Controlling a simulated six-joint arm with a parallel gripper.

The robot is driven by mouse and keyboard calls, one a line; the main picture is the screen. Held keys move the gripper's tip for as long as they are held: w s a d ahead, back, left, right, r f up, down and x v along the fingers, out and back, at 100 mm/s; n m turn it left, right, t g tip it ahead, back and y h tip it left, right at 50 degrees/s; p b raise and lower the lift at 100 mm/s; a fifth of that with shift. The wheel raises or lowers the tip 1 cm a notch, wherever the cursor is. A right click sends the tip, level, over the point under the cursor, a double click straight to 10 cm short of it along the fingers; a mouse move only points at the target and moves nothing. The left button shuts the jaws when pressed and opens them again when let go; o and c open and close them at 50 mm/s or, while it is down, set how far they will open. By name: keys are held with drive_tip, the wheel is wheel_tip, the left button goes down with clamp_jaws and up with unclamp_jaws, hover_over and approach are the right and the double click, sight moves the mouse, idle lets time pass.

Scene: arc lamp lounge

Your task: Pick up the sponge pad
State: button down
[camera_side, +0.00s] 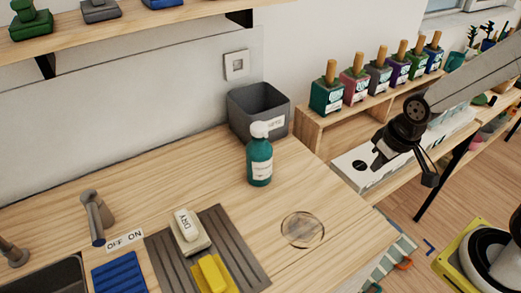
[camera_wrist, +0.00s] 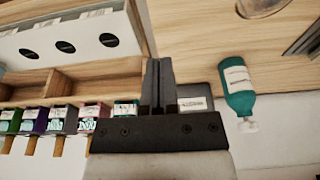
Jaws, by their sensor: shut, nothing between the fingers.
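A yellow block (camera_side: 212,274), which looks like the sponge pad, lies on the grey ribbed mat (camera_side: 233,234) at the bottom of the side view. A pale block with a DRY label (camera_side: 187,229) sits just behind it on the same mat. My gripper (camera_side: 379,164) is in the air at the right, beyond the counter's right edge and well away from the yellow block. In the wrist view my gripper's fingers (camera_wrist: 158,62) are together and empty. The yellow block does not show in the wrist view.
A teal bottle (camera_side: 260,162) and a grey bin (camera_side: 258,108) stand at the back of the counter. A clear round disc (camera_side: 302,230) lies right of the mat.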

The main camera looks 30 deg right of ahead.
drive_tip(key=shift+c, duration=1.4)
unclamp_jaws()
drive_tip(key=w+a+n, duration=0.5)
drive_tip(key=a+n, duration=0.3)
drive_tip(key=n+g, duration=0.3)
drive_tip(key=n, duration=2.5)
hover_over(211, 272)
drive_tip(key=shift+s+d+f, duration=0.1)
drive_tip(key=shift+s+f, duration=0.05)
drive_tip(key=shift+f, duration=4.65)
clamp_jaws()
